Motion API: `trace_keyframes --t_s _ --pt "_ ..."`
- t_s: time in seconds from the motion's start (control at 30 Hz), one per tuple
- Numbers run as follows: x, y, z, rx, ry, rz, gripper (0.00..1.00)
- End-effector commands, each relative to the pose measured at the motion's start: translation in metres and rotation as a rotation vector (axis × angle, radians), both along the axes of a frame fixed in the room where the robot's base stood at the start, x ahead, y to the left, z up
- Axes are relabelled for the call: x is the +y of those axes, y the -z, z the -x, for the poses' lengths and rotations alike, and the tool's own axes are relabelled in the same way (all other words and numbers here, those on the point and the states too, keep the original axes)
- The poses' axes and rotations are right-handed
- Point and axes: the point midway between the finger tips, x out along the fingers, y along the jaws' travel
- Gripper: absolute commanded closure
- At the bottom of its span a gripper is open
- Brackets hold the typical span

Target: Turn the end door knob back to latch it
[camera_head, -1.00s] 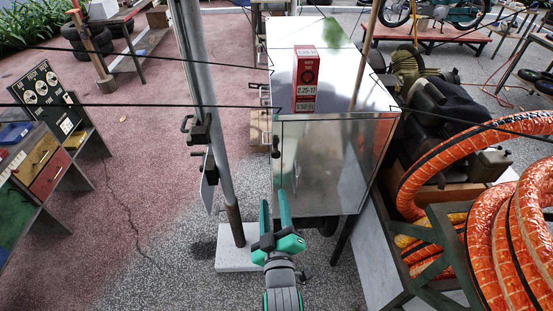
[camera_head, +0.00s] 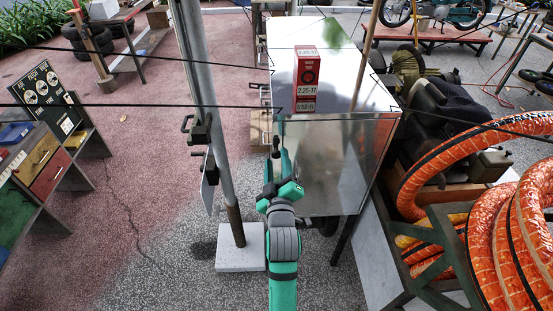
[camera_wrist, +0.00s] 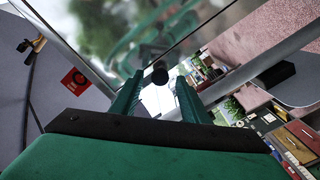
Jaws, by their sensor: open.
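The end door (camera_head: 340,165) is a shiny metal panel on the near end of the grey cart. It looks closed or nearly so; I cannot tell whether it is latched. Its dark knob (camera_head: 276,143) is at the door's upper left edge. My gripper (camera_head: 277,164) is at that edge, its green fingers pointing at the knob and partly hiding the area below it. In the wrist view the dark knob (camera_wrist: 160,75) shows in the gap between the tips of my open gripper (camera_wrist: 158,92), and no clear contact shows.
A steel pole (camera_head: 212,120) on a pale block (camera_head: 241,246) stands close left of my gripper. Black cables cross in front of the cart. A red box (camera_head: 306,80) sits on the cart top. Orange hoses (camera_head: 490,220) crowd the right.

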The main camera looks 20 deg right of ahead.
Motion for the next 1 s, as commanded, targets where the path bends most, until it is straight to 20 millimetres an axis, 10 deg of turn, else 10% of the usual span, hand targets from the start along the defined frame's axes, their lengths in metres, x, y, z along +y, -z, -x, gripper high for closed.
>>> trace_keyframes --t_s 0.47,0.67,1.0 --pt "-0.0040 -0.0004 -0.0138 -0.001 0.000 0.000 0.59" --pt "-0.0040 -0.0003 -0.0137 -0.001 0.000 0.000 1.00" --pt "-0.0036 -0.0005 -0.0132 -0.011 -0.001 -0.034 1.00"
